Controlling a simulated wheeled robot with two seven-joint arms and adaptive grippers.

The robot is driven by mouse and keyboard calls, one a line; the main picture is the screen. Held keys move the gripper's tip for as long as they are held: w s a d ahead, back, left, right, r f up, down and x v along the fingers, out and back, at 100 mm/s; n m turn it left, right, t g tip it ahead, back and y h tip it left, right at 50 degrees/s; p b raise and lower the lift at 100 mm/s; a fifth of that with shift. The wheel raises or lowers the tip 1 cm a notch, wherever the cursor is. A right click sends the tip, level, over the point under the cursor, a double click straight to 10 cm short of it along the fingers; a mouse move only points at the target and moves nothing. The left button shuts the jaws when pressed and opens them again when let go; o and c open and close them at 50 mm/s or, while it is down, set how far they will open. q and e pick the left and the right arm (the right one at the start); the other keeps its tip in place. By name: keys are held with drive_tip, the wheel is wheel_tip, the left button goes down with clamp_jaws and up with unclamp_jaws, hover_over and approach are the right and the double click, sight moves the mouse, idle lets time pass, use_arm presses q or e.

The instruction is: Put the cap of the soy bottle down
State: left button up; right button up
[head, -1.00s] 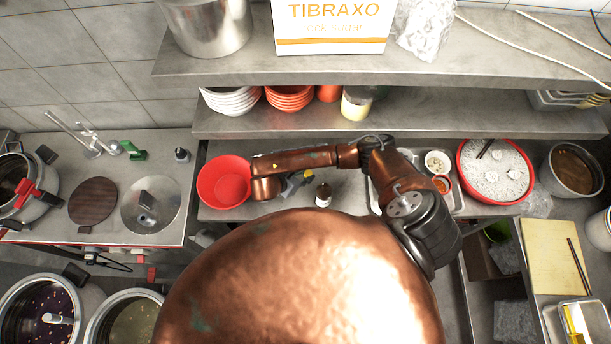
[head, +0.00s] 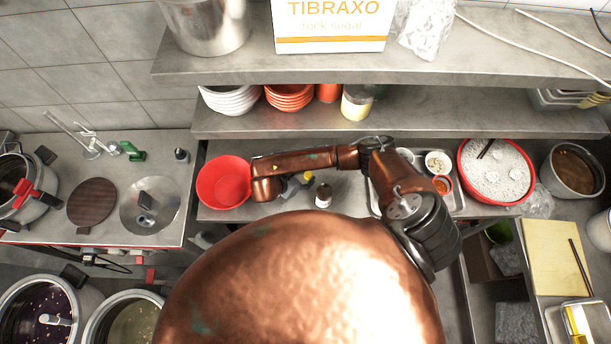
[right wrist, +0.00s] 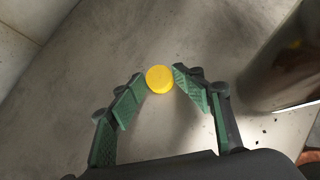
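The yellow cap (right wrist: 159,79) of the soy bottle sits between the green-padded fingertips of my right gripper (right wrist: 160,77), and both tips appear to touch its sides. Under it is a grey surface; I cannot tell whether the cap touches it. In the head view my right gripper (head: 293,187) is small and partly hidden by my arm, with a yellow spot, likely the cap (head: 308,175), at its tip. A small dark bottle with a pale label (head: 323,195), likely the soy bottle, stands just right of it. My left gripper is not in view.
A red bowl (head: 224,183) stands left of my right gripper. A metal tray (head: 458,199) with small bowls and a red-rimmed basin (head: 467,183) are to the right. A shelf (head: 410,121) with stacked bowls overhangs behind. A metal cylinder (right wrist: 290,65) is close on the right in the wrist view.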

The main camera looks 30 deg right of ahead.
drive_tip(key=shift+s+a+f, duration=0.3)
drive_tip(key=shift+s+f, duration=0.1)
drive_tip(key=shift+f, duration=0.05)
drive_tip(key=shift+r+p, duration=0.5)
drive_tip(key=p+v, duration=0.5)
drive_tip(key=v, duration=0.7)
drive_tip(key=shift+w+d+r, duration=0.25)
drive_tip(key=shift+w+r, duration=0.1)
drive_tip(key=shift+r, duration=0.05)
